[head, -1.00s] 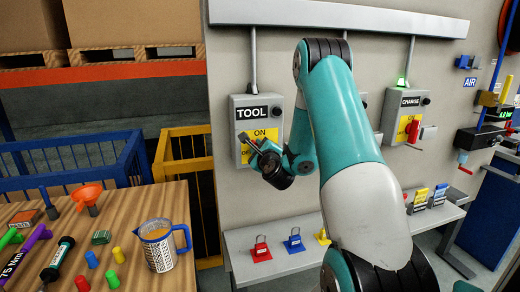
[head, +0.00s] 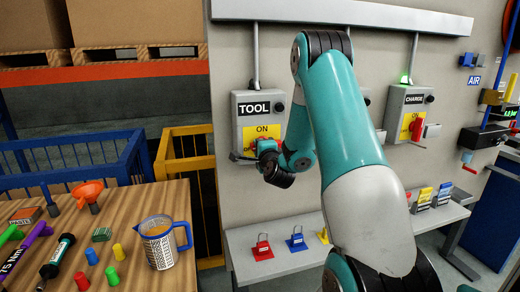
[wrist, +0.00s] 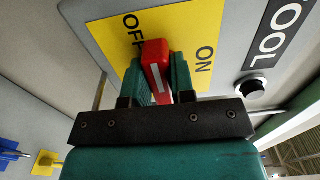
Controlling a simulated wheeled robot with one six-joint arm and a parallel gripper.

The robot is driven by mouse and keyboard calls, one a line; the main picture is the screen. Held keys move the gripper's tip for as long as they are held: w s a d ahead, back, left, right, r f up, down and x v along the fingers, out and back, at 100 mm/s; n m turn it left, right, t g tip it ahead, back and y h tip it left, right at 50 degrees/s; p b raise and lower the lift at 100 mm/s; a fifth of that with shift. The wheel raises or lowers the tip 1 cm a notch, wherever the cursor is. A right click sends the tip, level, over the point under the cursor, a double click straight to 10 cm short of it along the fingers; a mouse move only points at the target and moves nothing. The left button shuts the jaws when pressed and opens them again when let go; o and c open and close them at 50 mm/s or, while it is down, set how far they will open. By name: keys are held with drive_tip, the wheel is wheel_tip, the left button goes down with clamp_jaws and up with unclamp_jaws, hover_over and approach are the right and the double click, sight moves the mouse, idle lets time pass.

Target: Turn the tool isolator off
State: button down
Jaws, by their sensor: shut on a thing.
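The tool isolator is a grey box (head: 239,106) on the wall, labelled TOOL, with a yellow ON/OFF plate (head: 262,132). In the wrist view its red handle (wrist: 154,50), with a white stripe, stands between the two green fingers of my gripper (wrist: 158,78). The fingers are shut on the handle. OFF is printed on one side of the handle and ON on the other; the handle lies across the gap between them. In the head view my gripper (head: 258,152) is against the plate's lower part and hides most of the handle.
A second isolator (head: 406,112), labelled CHARGE, with a red handle and a lit green lamp, hangs to the right. A wooden table (head: 130,214) with a jug and tools stands left, before blue and yellow cages.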

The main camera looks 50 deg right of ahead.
drive_tip(key=shift+f, duration=0.1)
idle(0.3)
drive_tip(key=c, duration=1)
unclamp_jaws()
drive_tip(key=shift+a, duration=0.1)
drive_tip(key=shift+o, duration=0.2)
drive_tip(key=b+v, duration=1.7)
drive_tip(key=b, duration=0.4)
drive_tip(key=shift+s+b, duration=0.25)
drive_tip(key=shift+b, duration=0.15)
